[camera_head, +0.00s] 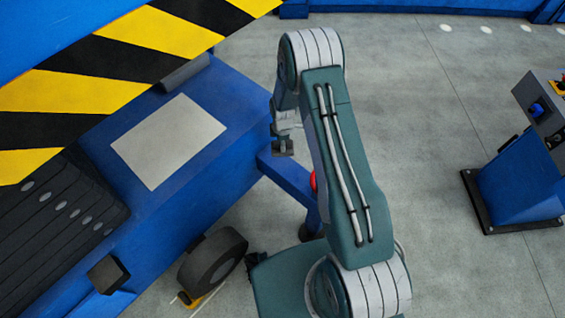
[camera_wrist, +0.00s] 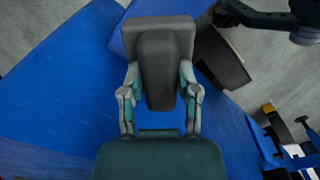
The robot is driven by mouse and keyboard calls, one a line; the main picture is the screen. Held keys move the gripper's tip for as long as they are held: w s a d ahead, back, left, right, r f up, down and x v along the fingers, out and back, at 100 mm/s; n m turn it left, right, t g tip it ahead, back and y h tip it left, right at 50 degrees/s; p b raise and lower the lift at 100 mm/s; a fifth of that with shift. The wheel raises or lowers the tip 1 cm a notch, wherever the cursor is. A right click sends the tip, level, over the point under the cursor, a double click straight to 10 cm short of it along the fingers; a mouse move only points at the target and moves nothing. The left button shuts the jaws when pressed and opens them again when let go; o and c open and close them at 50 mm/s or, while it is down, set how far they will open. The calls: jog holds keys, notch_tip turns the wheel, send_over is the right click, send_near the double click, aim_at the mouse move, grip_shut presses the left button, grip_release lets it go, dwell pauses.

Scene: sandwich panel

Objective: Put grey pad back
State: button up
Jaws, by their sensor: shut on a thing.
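The grey pad (camera_wrist: 158,32) is a squarish grey block with a darker rounded ridge on it, seen in the wrist view. My gripper (camera_wrist: 161,92) is shut on that ridge, one finger on each side. In the head view my gripper (camera_head: 283,140) is partly hidden by my arm; a small dark grey piece shows at its lower end, beside the blue bench's right edge. A flat light grey rectangle (camera_head: 169,141) lies on the blue bench top (camera_head: 226,92), left of my gripper. Nothing rests on it.
A black-and-yellow striped panel (camera_head: 120,60) overhangs the bench at upper left. A dark grey roll-like piece (camera_head: 185,72) lies at the bench's back. A dark wheel (camera_head: 212,258) stands below. A blue pedestal (camera_head: 520,185) stands right; floor between is clear.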

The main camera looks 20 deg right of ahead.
notch_tip(320, 180, down, 10)
jog(key=shift+r, duration=0.15)
dwell(0.4)
jog(key=o, duration=1)
